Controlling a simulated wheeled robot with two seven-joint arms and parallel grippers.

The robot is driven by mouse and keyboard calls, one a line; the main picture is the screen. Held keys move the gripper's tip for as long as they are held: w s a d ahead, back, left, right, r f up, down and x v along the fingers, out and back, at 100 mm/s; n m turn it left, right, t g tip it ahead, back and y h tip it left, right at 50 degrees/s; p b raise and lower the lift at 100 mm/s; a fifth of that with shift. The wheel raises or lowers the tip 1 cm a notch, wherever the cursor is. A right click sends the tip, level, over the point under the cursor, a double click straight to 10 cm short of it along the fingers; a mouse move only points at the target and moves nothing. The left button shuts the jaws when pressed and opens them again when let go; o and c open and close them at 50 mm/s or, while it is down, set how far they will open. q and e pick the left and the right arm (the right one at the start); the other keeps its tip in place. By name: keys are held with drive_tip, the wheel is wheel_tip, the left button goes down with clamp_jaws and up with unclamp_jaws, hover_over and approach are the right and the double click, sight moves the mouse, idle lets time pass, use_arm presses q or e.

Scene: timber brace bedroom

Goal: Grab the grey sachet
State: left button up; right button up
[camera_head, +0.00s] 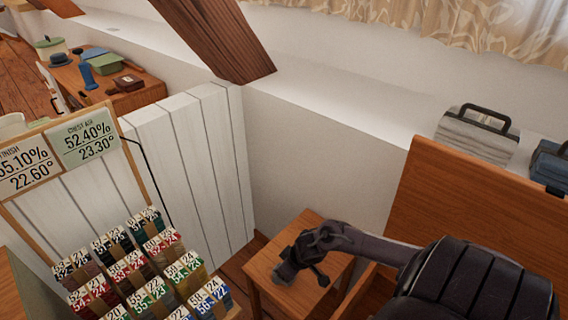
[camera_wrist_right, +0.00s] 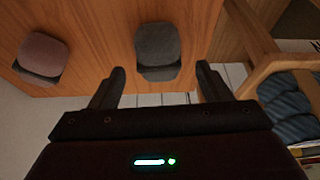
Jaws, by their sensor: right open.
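The grey sachet (camera_wrist_right: 158,45) lies on the wooden top of a small table (camera_wrist_right: 95,50) in the right wrist view. It is a dark grey, rounded packet. A pinkish-brown sachet (camera_wrist_right: 42,52) lies to its left. My right gripper (camera_wrist_right: 160,70) is open, with one finger at each side below the grey sachet in that view; I see no finger closed on it. In the head view my right gripper (camera_head: 303,268) hangs over the small table (camera_head: 262,268) and hides much of its top, so I cannot make out the sachets there. My left gripper is not in view.
A rack of numbered coloured packs (camera_head: 130,268) with price boards (camera_head: 88,138) stands left of the small table. A wooden panel (camera_head: 475,220) rises at right. A grey handled case (camera_head: 478,137) sits on the ledge. A desk (camera_head: 105,88) stands at far left.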

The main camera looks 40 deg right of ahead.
drive_tip(key=x, duration=0.3)
drive_tip(key=shift+d+f+b, duration=0.1)
drive_tip(key=shift+f+b, duration=0.05)
drive_tip(key=shift+b, duration=0.2)
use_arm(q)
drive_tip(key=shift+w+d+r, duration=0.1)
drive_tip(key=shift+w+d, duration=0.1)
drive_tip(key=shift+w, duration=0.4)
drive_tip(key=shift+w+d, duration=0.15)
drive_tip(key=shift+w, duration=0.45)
use_arm(e)
drive_tip(key=shift+c, duration=0.4)
drive_tip(key=c, duration=1)
